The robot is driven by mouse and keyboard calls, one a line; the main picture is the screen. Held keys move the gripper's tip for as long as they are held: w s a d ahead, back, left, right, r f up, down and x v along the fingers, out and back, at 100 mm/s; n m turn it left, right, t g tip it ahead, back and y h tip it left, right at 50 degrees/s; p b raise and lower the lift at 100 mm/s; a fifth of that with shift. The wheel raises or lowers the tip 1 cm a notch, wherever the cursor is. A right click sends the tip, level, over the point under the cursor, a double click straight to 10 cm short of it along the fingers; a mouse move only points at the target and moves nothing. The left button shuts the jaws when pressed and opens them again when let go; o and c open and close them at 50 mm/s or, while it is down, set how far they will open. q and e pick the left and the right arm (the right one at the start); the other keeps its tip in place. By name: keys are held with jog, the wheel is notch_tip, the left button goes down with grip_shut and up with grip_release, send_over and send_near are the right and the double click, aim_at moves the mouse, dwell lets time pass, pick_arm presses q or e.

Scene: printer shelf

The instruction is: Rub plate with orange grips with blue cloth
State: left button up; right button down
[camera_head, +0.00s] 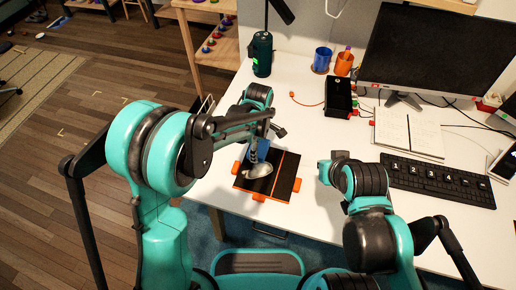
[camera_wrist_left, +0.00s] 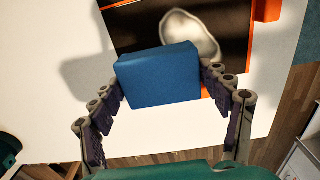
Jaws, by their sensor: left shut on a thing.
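The plate (camera_head: 287,177) is a black panel with orange grips along its edges, lying flat on the white desk; it also shows in the left wrist view (camera_wrist_left: 130,30). A pale grey-white smear (camera_head: 259,169) lies on it and shows in the left wrist view (camera_wrist_left: 190,35). My left gripper (camera_head: 260,152) is over the plate, shut on the blue cloth (camera_wrist_left: 160,75), a block-like piece between its fingers. The head view does not clearly show whether the cloth touches the plate. My right gripper (camera_head: 334,165) is over the desk right of the plate; its fingers are too unclear to judge.
A black keyboard (camera_head: 437,180), an open notebook (camera_head: 408,134) and a monitor (camera_head: 430,55) stand to the right. A black box (camera_head: 338,96), blue cup (camera_head: 322,60), orange cup (camera_head: 344,64) and dark green cylinder (camera_head: 262,54) are behind. Desk around the plate is clear.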

pick_arm(q)
jog(key=shift+s+a+r, duration=0.1)
jog(key=shift+s+a, duration=0.4)
jog(key=shift+s, duration=1.1)
jog(key=shift+s+a+r, duration=0.1)
jog(key=shift+s+a, duration=0.4)
jog(key=shift+s, duration=1.05)
jog(key=shift+s+a+r, duration=0.1)
jog(key=shift+s+a, duration=0.4)
jog(key=shift+s, duration=1.1)
jog(key=shift+r+p, duration=2.45)
jog(key=shift+r, duration=0.55)
notch_tip(320, 180, up, 3)
jog(key=shift+r+p, duration=0.1)
jog(key=shift+p, duration=1.1)
